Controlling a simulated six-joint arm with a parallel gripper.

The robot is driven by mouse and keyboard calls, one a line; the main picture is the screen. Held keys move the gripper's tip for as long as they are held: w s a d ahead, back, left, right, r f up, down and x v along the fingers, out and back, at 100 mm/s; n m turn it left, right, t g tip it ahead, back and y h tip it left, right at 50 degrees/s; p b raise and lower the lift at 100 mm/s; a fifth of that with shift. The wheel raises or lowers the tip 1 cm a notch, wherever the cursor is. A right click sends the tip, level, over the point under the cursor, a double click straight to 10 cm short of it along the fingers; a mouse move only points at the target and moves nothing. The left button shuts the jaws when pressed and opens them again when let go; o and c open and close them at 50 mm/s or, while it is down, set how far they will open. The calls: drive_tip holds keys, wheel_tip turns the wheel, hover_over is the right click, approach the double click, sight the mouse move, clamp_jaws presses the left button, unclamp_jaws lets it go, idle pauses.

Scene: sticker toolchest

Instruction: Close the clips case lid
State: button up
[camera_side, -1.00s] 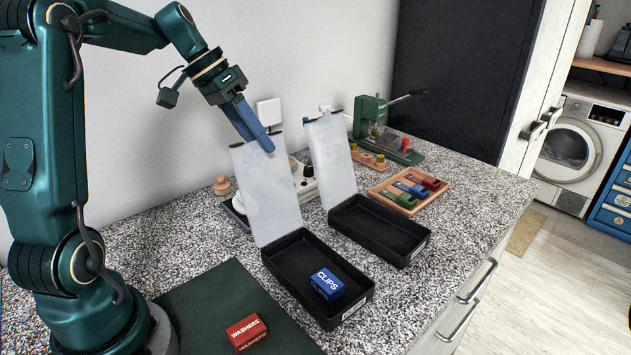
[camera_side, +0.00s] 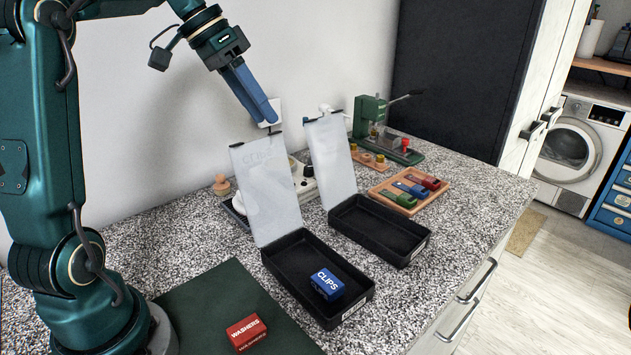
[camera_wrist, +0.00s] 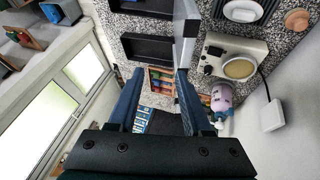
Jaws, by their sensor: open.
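The clips case (camera_side: 283,279) is a black open tray in the middle of the side view, with a blue CLIPS box (camera_side: 327,284) inside. Its pale translucent lid (camera_side: 268,200) stands open, tilted back at the far end of the tray. My gripper (camera_side: 268,121) is open and empty, pointing down to the right just above the lid's top edge. I cannot tell from the side view whether it is in front of or behind the lid. In the wrist view the two blue fingers (camera_wrist: 160,75) are spread apart, with a lid edge-on near the right finger.
A second black case (camera_side: 385,228) with a raised lid (camera_side: 331,160) stands right beside it. A red WASHERS box (camera_side: 246,332) lies on the dark green mat (camera_side: 213,290). A wooden tray (camera_side: 410,190) of coloured blocks and a green press (camera_side: 368,115) stand farther back. The wall is close behind.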

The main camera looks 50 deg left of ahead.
drive_tip(key=s+d+m+y, duration=0.1)
drive_tip(key=s+d, duration=0.2)
drive_tip(key=d, duration=0.3)
drive_tip(key=s+d+m, duration=0.1)
drive_tip(key=s+d, duration=0.3)
drive_tip(key=d, duration=0.2)
drive_tip(key=s+f+n+y, duration=0.1)
drive_tip(key=s+f+y, duration=0.1)
drive_tip(key=s+f, duration=0.6)
drive_tip(key=shift+s+d+f+n+t, duration=0.15)
drive_tip(key=shift+d+f+n+t, duration=0.15)
drive_tip(key=shift+n+t, duration=0.1)
drive_tip(key=shift+a+f+n+y, duration=0.1)
drive_tip(key=shift+a+n+y, duration=0.1)
drive_tip(key=shift+n+y, duration=0.1)
drive_tip(key=c, duration=0.4)
drive_tip(key=shift+n, duration=0.3)
clamp_jaws()
drive_tip(key=w+a+r+n+g+y, duration=0.2)
drive_tip(key=w+a+r+n, duration=0.35)
drive_tip(key=r+n, duration=0.25)
drive_tip(key=w+a+r+n+g+y, duration=0.2)
drive_tip(key=w+a+r+n, duration=0.2)
drive_tip(key=a+r+n, duration=0.35)
drive_tip(key=w+a+f+n+g, duration=0.1)
drive_tip(key=w+a+f, duration=0.1)
drive_tip(key=f, duration=0.9)
drive_tip(key=shift+w+a+n, duration=0.15)
drive_tip(key=shift+w+n, duration=0.2)
drive_tip(key=shift+w, duration=0.25)
